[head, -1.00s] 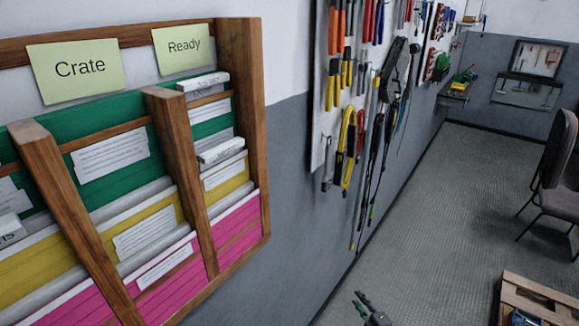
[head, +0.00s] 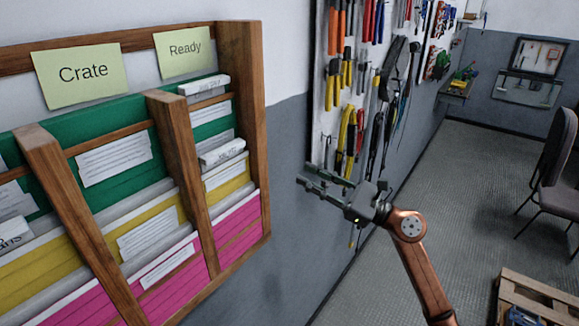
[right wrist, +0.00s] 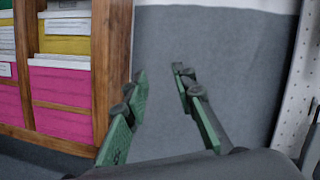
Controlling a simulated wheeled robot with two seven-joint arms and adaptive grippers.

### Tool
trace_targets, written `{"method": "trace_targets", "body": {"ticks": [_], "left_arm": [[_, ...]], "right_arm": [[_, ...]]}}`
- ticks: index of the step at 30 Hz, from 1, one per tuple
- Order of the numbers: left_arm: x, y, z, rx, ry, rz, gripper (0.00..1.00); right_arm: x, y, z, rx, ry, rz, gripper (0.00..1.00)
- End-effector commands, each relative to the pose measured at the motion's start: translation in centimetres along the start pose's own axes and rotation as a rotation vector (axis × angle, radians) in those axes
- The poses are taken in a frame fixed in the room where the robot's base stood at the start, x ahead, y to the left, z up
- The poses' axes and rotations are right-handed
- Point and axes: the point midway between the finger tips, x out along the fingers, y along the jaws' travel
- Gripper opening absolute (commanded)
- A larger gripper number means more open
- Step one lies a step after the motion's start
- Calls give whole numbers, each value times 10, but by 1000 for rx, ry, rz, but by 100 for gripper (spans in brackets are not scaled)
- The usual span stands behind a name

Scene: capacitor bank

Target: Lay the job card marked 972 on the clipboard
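My right gripper (head: 308,178) is in the middle of the head view, to the right of the wooden wall rack (head: 243,100), with its fingers toward the rack. In the right wrist view its two green fingers (right wrist: 160,88) are apart with nothing between them. The rack holds green, yellow and pink folders with white printed sheets, under notes reading "Crate" (head: 82,72) and "Ready" (head: 184,52). The print on the sheets is too small to read, so I cannot tell which card is marked 972. No clipboard is recognisable. My left gripper is not in view.
A pegboard (head: 322,100) with hanging pliers and cables is on the wall behind my right gripper. A dark chair (head: 555,165) and a wooden crate (head: 540,292) stand at the right. The grey floor (head: 470,220) between is clear.

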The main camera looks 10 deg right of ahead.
Motion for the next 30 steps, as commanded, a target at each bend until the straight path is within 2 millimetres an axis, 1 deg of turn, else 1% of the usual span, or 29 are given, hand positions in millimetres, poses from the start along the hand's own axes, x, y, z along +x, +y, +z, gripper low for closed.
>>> {"method": "trace_targets", "body": {"ticks": [1, 3, 5, 6, 9, 11, 12, 15, 19, 30], "left_arm": [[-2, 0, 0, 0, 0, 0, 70], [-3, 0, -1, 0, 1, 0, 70], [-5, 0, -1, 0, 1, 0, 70], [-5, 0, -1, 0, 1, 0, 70], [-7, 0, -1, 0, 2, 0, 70], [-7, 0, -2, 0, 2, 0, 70], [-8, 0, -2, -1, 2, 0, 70], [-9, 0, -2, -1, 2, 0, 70], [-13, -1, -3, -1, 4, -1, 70], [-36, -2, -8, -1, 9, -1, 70]], "right_arm": [[8, 17, 38, -162, -1, 47, 25], [14, 42, 76, -386, 9, 101, 25], [18, 61, 103, -574, 19, 137, 25], [19, 73, 118, -695, 27, 157, 25], [19, 97, 150, -963, 45, 191, 25], [18, 107, 161, -1084, 57, 201, 25], [17, 111, 166, -1143, 65, 206, 25], [18, 116, 173, -1225, 75, 210, 25], [24, 118, 173, -1238, 76, 211, 25], [63, 123, 169, -1231, 73, 211, 25]]}}
